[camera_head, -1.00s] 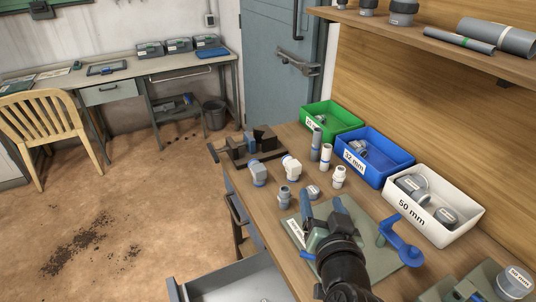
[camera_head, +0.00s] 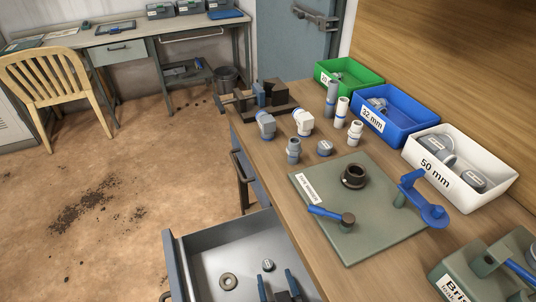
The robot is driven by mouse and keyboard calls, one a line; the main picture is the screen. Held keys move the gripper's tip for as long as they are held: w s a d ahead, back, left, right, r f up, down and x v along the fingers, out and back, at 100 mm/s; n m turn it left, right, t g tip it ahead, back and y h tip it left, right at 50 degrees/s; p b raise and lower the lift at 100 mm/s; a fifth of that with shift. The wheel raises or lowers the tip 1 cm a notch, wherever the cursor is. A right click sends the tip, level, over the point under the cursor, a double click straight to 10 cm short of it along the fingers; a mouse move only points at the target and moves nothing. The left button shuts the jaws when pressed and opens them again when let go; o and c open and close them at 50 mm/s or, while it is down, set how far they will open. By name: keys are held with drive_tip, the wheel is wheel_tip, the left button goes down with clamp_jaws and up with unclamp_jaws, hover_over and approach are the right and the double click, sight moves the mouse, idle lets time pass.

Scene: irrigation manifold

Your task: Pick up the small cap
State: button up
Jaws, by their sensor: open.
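A small grey cap with a pale top (camera_head: 268,265) lies in the open drawer (camera_head: 207,252). Another short grey cap (camera_head: 324,148) sits on the bench among the fittings. I cannot tell from the frames which one is the task's cap. My gripper (camera_head: 277,277) shows at the bottom edge, over the drawer. Its two blue-grey fingers are apart with nothing visible between them. The fingertips are just below the drawer cap in the picture; their height above it is unclear. The rest of my gripper is cut off by the frame.
A ring (camera_head: 228,281) lies left of the drawer cap. The bench mat (camera_head: 375,235) carries a black collar (camera_head: 354,176) and blue-handled parts. Green (camera_head: 325,76), blue (camera_head: 373,122) and white (camera_head: 480,196) bins line the back.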

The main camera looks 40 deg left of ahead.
sight(268, 265)
drive_tip(key=x, duration=0.3)
drive_tip(key=shift+s+a, duration=0.1)
drive_tip(key=shift+a, duration=0.4)
drive_tip(key=shift+w+a+f, duration=0.3)
drive_tip(key=shift+a, duration=0.15)
clamp_jaws()
